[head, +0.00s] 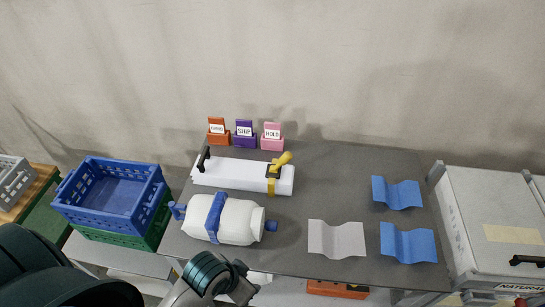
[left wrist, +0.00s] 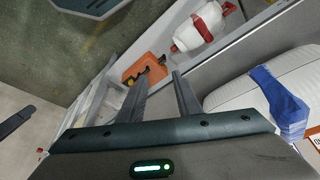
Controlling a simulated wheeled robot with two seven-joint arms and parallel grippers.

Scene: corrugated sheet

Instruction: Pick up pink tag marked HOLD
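The pink tag marked HOLD (head: 272,131) stands upright in a pink holder (head: 272,144) at the back of the grey table, rightmost of three tags in the head view. My left gripper (head: 243,290) is low at the table's front edge, in front of the white canister and far from the pink tag. In the left wrist view its two fingers (left wrist: 161,75) are apart with nothing between them, so it is open and empty. The tag is not in the left wrist view. My right gripper is not in view.
A purple SHIP tag (head: 244,129) and an orange tag (head: 216,126) stand left of it. A long white device (head: 235,174) with a yellow handle and a blue-banded white canister (head: 238,220) lie in front. Corrugated sheets (head: 337,239) lie right; crates (head: 110,192) stand left.

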